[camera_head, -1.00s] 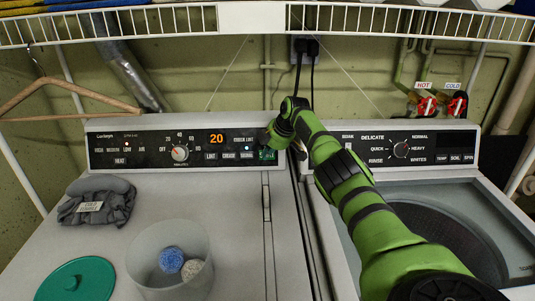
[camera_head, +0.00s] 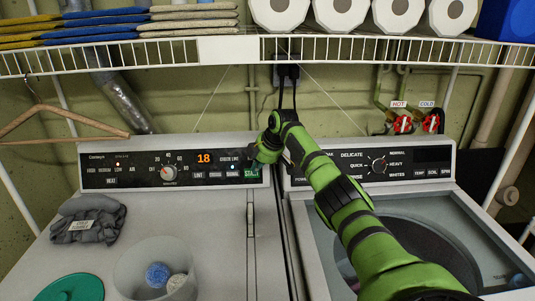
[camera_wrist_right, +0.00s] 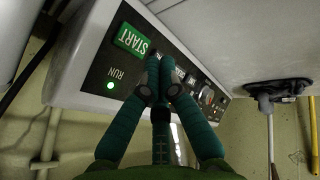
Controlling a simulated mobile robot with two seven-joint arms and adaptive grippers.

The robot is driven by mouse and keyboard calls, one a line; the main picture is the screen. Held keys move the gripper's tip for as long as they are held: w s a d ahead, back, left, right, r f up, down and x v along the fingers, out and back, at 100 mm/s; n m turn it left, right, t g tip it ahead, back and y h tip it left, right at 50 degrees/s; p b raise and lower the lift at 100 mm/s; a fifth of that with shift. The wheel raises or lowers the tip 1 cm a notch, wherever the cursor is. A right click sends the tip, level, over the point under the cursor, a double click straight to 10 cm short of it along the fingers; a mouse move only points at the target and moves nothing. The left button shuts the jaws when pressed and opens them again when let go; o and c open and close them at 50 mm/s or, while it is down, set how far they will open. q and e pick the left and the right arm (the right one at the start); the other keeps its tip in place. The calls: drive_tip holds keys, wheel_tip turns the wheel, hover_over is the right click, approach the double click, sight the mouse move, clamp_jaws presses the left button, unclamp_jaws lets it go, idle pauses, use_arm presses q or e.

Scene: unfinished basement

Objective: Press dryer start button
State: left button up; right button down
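The dryer's green START button (camera_head: 251,172) is at the right end of its black control panel (camera_head: 130,170), partly behind my right gripper. It shows large in the right wrist view (camera_wrist_right: 131,39), beside a lit green RUN light (camera_wrist_right: 110,85). The dryer's orange display reads 18 (camera_head: 204,158). My right gripper (camera_head: 262,152) is in front of the panel by the button. In the right wrist view its fingers (camera_wrist_right: 160,68) are closed together, with nothing between them, and the tips are just beside the button. Whether they touch the panel is unclear. My left gripper is not in view.
The washer (camera_head: 300,225) stands right of the dryer, under my right arm. A clear tub (camera_head: 125,272) with two balls, a green lid (camera_head: 75,288) and a grey cloth (camera_head: 85,220) sit on the dryer. A wire shelf (camera_head: 330,48) with paper rolls hangs above.

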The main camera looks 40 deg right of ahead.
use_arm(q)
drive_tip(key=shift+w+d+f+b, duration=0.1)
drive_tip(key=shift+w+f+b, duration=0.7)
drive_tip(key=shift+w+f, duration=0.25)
use_arm(e)
drive_tip(key=v, duration=0.5)
drive_tip(key=shift+w+d+r, duration=0.1)
drive_tip(key=shift+w+r, duration=0.05)
drive_tip(key=shift+r, duration=0.35)
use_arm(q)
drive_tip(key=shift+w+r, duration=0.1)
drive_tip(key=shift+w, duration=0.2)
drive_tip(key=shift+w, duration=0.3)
